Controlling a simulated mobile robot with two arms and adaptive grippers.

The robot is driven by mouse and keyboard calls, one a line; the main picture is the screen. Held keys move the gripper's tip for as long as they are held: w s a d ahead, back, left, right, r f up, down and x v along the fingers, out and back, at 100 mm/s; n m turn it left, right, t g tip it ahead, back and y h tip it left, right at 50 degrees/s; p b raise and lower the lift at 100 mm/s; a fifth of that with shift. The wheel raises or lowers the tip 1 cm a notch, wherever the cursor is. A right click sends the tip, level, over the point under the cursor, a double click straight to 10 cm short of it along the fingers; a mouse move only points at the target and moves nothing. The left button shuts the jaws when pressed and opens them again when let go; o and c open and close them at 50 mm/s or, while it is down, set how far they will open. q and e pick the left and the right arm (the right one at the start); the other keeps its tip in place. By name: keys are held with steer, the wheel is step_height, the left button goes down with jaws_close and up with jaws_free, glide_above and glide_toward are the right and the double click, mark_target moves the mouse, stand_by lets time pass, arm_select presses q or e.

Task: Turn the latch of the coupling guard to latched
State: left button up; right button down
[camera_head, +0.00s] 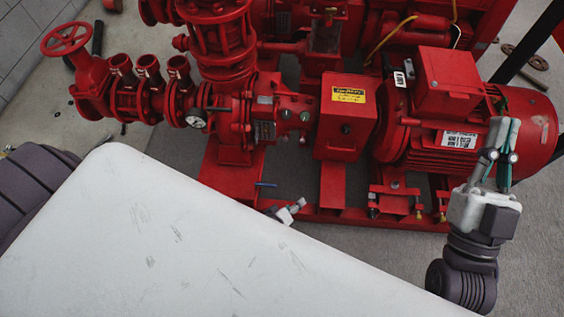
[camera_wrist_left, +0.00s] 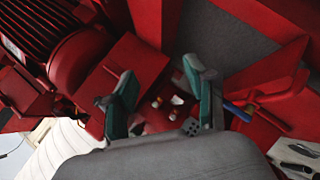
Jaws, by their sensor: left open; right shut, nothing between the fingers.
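The coupling guard (camera_head: 343,115) is a red box with a yellow label, between the pump and the motor. A small dark round spot (camera_head: 346,129) on its front face may be the latch; its setting is too small to read. My left gripper (camera_head: 300,204) is low in front of the pump base, apart from the guard, mostly hidden by a white surface. In the left wrist view its fingers (camera_wrist_left: 160,92) are open and empty; a red box (camera_wrist_left: 125,72), likely the guard, lies behind the left finger. My right gripper (camera_head: 499,145) is shut and empty before the motor.
The red motor (camera_head: 458,150) stands right of the guard. The pump (camera_head: 262,115) with a gauge (camera_head: 196,120) is to its left. A blue lever (camera_head: 265,184) sits near my left gripper; it also shows in the left wrist view (camera_wrist_left: 237,112). A white scuffed surface fills the lower left.

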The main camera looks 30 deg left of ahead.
arm_select(q)
steer(key=shift+s+a+f+m+g+p, duration=0.2)
steer(key=shift+s+a+m, duration=0.1)
steer(key=shift+s, duration=0.2)
steer(key=shift+s+a+f+m+g+p, duration=0.15)
steer(key=shift+s+a+m, duration=0.15)
steer(key=shift+s, duration=0.15)
